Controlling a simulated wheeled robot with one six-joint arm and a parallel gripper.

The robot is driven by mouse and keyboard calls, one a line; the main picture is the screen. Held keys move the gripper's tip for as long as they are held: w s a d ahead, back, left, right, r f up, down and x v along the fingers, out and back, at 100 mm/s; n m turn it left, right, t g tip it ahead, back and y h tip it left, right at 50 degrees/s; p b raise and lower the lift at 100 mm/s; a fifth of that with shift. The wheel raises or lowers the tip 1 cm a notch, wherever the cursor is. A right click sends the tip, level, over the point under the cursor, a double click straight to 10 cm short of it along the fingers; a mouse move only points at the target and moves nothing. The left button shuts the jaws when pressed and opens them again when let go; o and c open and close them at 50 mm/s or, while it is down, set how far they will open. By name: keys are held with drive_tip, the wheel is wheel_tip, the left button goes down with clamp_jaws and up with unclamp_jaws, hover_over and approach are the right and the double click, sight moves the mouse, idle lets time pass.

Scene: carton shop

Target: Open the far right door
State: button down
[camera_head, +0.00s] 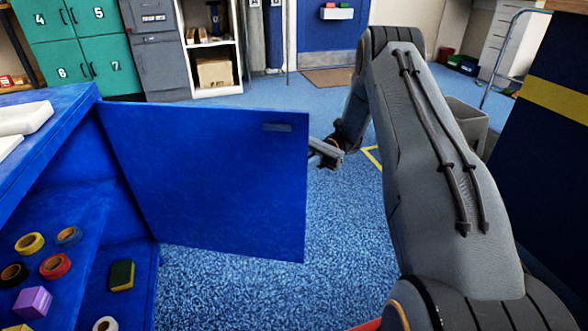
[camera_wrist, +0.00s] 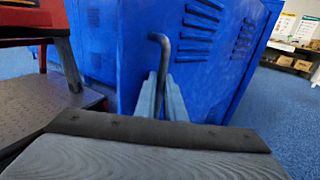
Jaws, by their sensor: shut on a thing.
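The blue door (camera_head: 205,175) stands swung wide open from the blue cabinet (camera_head: 90,120), its inner face toward the head camera. My gripper (camera_head: 322,152) is at the door's free edge, partly hidden behind it. In the wrist view, my gripper's two fingers (camera_wrist: 163,98) are closed around the lower part of a bent grey metal handle (camera_wrist: 162,50). The handle stands on the door's outer face (camera_wrist: 135,60), which has vent slots. The fingers' exact contact with the handle is hard to see.
Tape rolls (camera_head: 56,266), a sponge (camera_head: 122,275) and a purple block (camera_head: 33,302) sit inside the cabinet. Open blue carpet (camera_head: 240,270) lies below the door. A dark blue unit with a yellow stripe (camera_head: 555,98) stands right of my arm. Green lockers (camera_head: 75,45) stand behind.

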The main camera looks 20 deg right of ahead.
drive_tip(key=shift+w+a, duration=0.2)
drive_tip(key=shift+a, duration=0.15)
drive_tip(key=c, duration=2.2)
unclamp_jaws()
drive_tip(key=o, duration=0.4)
drive_tip(key=shift+a, duration=0.2)
drive_tip(key=shift+c, duration=0.2)
drive_tip(key=shift+d, duration=0.15)
drive_tip(key=shift+s+d, duration=0.1)
drive_tip(key=shift+d, duration=0.15)
drive_tip(key=shift+a, duration=0.15)
drive_tip(key=shift+r+p, duration=0.1)
drive_tip(key=shift+p, duration=0.2)
